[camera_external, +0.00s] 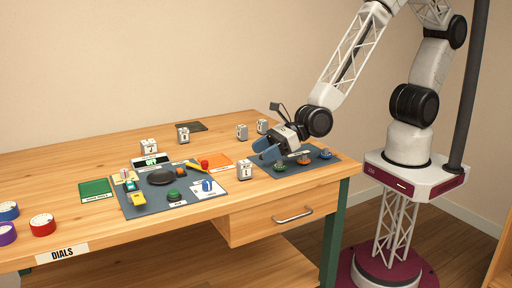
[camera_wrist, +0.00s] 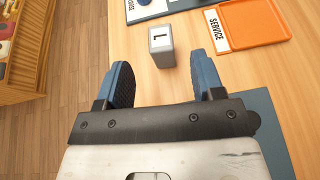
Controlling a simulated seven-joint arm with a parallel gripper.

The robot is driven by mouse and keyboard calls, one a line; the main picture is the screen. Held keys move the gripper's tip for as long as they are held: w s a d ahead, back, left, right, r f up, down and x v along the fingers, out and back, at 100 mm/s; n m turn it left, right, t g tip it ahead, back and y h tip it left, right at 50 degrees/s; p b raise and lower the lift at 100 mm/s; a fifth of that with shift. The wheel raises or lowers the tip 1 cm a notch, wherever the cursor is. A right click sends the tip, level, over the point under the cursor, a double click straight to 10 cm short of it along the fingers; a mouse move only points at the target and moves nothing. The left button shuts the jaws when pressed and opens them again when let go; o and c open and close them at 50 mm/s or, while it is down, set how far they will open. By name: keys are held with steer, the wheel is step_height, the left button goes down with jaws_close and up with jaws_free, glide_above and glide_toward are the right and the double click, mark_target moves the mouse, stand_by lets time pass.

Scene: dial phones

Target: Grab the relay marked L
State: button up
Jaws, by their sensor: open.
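The relay marked L (camera_wrist: 161,46) is a small grey block with a white label face and a black letter L. It stands upright on the wooden table, just beyond my fingertips in the wrist view. In the external view a small block (camera_external: 244,171), which appears to be this relay, stands near the table's front edge, though its letter is too small to read. My gripper (camera_wrist: 157,74) is open and empty, its blue fingers apart with the relay ahead of the gap. In the external view my gripper (camera_external: 264,152) hangs low, slightly right of the block.
An orange tray (camera_wrist: 256,23) labelled SERVICE lies right of the relay in the wrist view. Several similar blocks stand farther back, including one (camera_external: 183,135). A dark panel (camera_external: 318,168) with coloured knobs lies beside my gripper. A dark board (camera_external: 142,210) with parts lies left.

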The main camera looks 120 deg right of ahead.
mark_target(244, 162)
steer(key=shift+x, duration=1.05)
steer(key=shift+w+f, duration=0.1)
steer(key=shift+x, duration=2.5)
steer(key=shift+c, duration=0.2)
steer(key=c, duration=1)
